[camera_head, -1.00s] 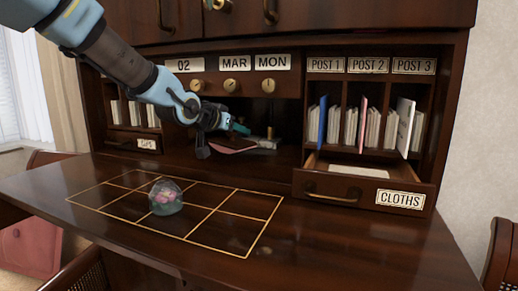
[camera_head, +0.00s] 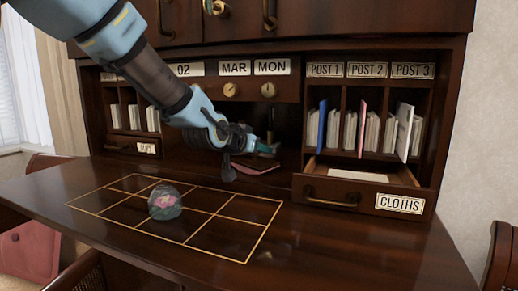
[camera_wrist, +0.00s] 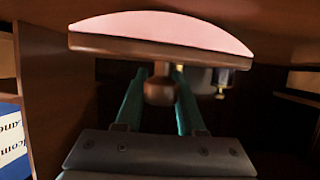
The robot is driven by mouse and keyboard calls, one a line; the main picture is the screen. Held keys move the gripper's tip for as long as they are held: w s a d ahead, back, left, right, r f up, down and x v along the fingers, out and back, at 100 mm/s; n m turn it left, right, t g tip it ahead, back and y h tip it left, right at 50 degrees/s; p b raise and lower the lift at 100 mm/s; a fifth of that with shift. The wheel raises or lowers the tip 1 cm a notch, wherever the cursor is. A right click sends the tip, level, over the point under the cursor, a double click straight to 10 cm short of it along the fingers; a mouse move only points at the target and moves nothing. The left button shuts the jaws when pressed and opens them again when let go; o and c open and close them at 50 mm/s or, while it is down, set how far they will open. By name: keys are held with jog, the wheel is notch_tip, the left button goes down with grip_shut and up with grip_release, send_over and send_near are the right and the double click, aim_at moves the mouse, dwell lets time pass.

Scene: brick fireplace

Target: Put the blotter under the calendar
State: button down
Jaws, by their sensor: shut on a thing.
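The blotter (camera_head: 256,169), a rocker type with a curved pink underside (camera_wrist: 160,25) and a brown wooden knob (camera_wrist: 158,91), is in my gripper (camera_head: 268,150). The teal fingers are shut on the knob, as the wrist view shows. The blotter is held up in front of the dark recess below the calendar, near its right side and left of the drawer. The calendar (camera_head: 235,68) reads 02, MAR, MON on white cards. Two brass knobs show below it; my arm covers the area under the 02 card.
An open drawer labelled CLOTHS (camera_head: 399,203) juts out at the right. Post slots (camera_head: 370,125) with envelopes stand above it. A glass paperweight (camera_head: 165,202) with pink inside sits on the gold grid of the desktop (camera_head: 330,245). The right front of the desktop is clear.

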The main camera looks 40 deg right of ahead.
jog(key=shift+f, duration=0.1)
jog(key=c, duration=0.5)
grip_release()
jog(key=shift+a+r, duration=0.15)
jog(key=shift+r, duration=0.1)
jog(key=p+v, duration=0.1)
jog(key=v, duration=0.9)
jog(key=shift+a+r, duration=0.15)
jog(key=shift+r, duration=0.1)
jog(key=shift+s+a+r+p, duration=0.1)
jog(key=shift+s+a+p, duration=0.2)
jog(key=shift+a, duration=0.3)
